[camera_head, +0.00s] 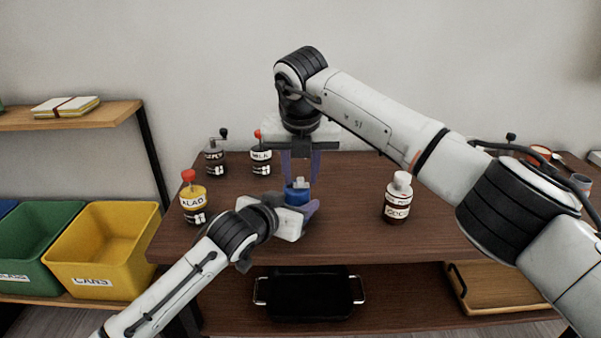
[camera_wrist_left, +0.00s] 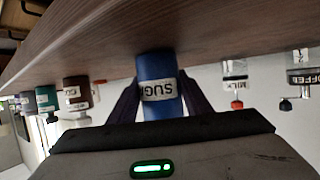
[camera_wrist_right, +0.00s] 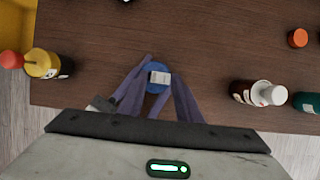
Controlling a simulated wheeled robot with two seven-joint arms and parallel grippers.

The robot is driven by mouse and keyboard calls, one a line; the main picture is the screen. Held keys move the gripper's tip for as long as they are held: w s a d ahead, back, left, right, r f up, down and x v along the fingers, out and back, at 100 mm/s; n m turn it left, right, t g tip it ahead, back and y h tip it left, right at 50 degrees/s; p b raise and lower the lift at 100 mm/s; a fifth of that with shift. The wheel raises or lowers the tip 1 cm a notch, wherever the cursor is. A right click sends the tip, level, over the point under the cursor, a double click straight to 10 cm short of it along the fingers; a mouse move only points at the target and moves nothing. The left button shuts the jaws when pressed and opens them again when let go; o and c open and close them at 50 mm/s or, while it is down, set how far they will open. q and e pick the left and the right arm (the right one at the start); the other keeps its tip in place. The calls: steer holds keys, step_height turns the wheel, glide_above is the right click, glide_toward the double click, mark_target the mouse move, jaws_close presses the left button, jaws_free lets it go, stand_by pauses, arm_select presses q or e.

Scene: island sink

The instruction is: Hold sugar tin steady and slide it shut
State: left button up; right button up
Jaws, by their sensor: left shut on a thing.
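The sugar tin (camera_head: 297,193) is a blue can standing on the brown table near its front edge. Its label, reading SUG, shows upside down in the left wrist view (camera_wrist_left: 163,90). A small pale piece (camera_wrist_right: 160,78) lies on top of the tin. My left gripper (camera_head: 300,204) comes from the front left and is shut on the tin's body. My right gripper (camera_head: 301,175) points down from above, its purple fingers spread on either side of the tin's top with a gap between them. I cannot tell whether the right fingers touch the tin.
A yellow-labelled jar (camera_head: 193,202) stands left of the tin, and a COCOA jar (camera_head: 397,199) stands to the right. Two grinder-like jars, one labelled MILK (camera_head: 261,160) and another (camera_head: 215,162), stand behind. A black tray (camera_head: 308,293) lies on the lower shelf.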

steer(key=shift+w+f, duration=0.1)
steer(key=shift+f, duration=0.15)
jaws_close()
steer(key=shift+a, duration=0.9)
jaws_free()
